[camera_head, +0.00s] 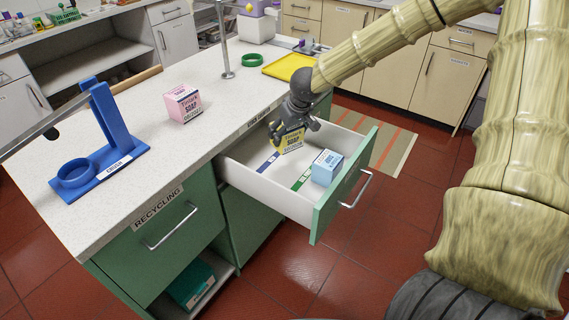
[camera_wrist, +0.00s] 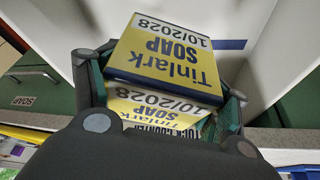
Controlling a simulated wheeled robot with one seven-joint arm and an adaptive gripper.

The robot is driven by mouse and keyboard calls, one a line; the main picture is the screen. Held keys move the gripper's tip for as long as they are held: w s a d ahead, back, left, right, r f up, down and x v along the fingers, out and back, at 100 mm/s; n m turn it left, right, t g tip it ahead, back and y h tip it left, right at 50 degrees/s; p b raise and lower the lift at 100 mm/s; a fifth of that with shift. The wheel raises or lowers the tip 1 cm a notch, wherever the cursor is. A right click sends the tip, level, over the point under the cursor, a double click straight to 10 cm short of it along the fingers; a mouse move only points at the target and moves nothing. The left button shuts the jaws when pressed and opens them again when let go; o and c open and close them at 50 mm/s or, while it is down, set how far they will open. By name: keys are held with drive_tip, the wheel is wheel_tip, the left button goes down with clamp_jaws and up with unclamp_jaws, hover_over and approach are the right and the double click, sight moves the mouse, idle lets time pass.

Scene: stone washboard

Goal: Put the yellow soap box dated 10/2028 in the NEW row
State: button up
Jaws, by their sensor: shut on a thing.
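My gripper (camera_head: 295,129) is shut on the yellow soap box (camera_head: 291,142) and holds it inside the open drawer (camera_head: 238,171), toward the far side. The wrist view shows the yellow box (camera_wrist: 165,48) between the two fingers, printed "Tinlark SOAP 10/2028". Whether its base touches the drawer floor I cannot tell. A blue strip (camera_head: 268,162) runs along the drawer floor beside the box, and a green strip (camera_head: 302,180) lies nearer the drawer front. Their lettering is too small to read. A light blue soap box (camera_head: 326,168) stands by the green strip's side of the drawer.
A pink soap box (camera_head: 182,104) stands on the white counter. A blue stand (camera_head: 103,150) is at the counter's left, and a yellow tray (camera_head: 291,67) at its far end. The drawer's green front (camera_head: 345,185) juts into the aisle. Bare drawer floor shows left of the blue strip.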

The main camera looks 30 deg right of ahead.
wheel_tip(320, 180, down, 4)
drive_tip(key=shift+a+f+b, duration=0.1)
drive_tip(key=shift+f+b, duration=0.15)
drive_tip(key=shift+b, duration=0.25)
drive_tip(key=shift+f+b, duration=0.65)
drive_tip(key=shift+f, duration=1.8)
drive_tip(key=shift+r, duration=0.1)
drive_tip(key=o, duration=1.5)
drive_tip(key=shift+f, duration=0.2)
drive_tip(key=shift+r, duration=0.15)
